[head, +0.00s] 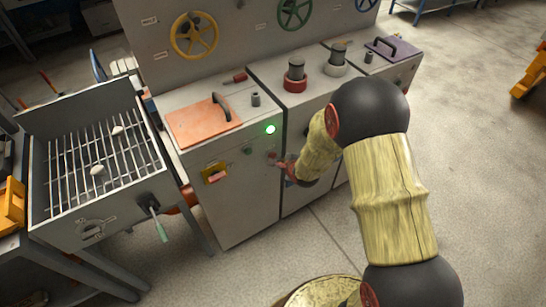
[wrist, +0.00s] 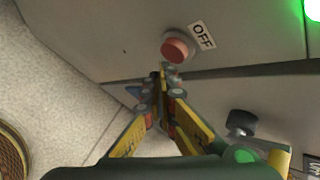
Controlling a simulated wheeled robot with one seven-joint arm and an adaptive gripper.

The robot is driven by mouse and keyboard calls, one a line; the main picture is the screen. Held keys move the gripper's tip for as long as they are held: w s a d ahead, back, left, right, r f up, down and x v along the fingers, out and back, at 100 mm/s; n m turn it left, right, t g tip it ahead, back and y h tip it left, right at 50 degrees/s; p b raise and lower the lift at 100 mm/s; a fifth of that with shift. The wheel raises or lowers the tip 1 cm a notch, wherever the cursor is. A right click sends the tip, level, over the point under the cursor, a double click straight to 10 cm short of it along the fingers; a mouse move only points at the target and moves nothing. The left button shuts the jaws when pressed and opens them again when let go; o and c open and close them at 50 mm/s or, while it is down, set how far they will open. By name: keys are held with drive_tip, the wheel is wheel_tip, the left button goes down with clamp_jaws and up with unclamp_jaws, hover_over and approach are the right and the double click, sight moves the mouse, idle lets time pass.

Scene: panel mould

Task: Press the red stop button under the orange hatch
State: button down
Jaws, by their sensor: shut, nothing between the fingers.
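The orange hatch (head: 203,122) lies flat, closed, with a dark handle, on top of the left cabinet. The red stop button (wrist: 177,48) is on that cabinet's front face, beside an OFF label (wrist: 202,36). The button looks small in the head view (head: 271,154), below the lit green lamp (head: 270,129). My gripper (wrist: 166,76) is shut and empty, its fingertips at the button's lower edge in the wrist view. I cannot tell whether they touch it. In the head view my gripper (head: 282,164) is partly hidden by my wrist.
A black knob (wrist: 241,123) is close to the right finger on the neighbouring cabinet. A yellow fitting (head: 214,173) is on the left cabinet's front. A barred grill tray (head: 100,165) stands left, with a green-handled lever (head: 158,228).

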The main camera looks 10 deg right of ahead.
drive_tip(key=shift+w, duration=0.2)
drive_tip(key=shift+w+a, duration=0.15)
drive_tip(key=shift+w, duration=0.05)
drive_tip(key=shift+w+a, duration=0.15)
drive_tip(key=shift+w, duration=0.35)
idle(1.0)
drive_tip(key=shift+p, duration=0.3)
drive_tip(key=shift+s+d+p, duration=0.25)
drive_tip(key=shift+s+p, duration=0.1)
drive_tip(key=shift+s, duration=0.5)
drive_tip(key=shift+s, duration=0.1)
drive_tip(key=s, duration=0.1)
drive_tip(key=s+d+p, duration=0.1)
drive_tip(key=s, duration=0.2)
drive_tip(key=shift+s+d, duration=0.3)
idle(0.6)
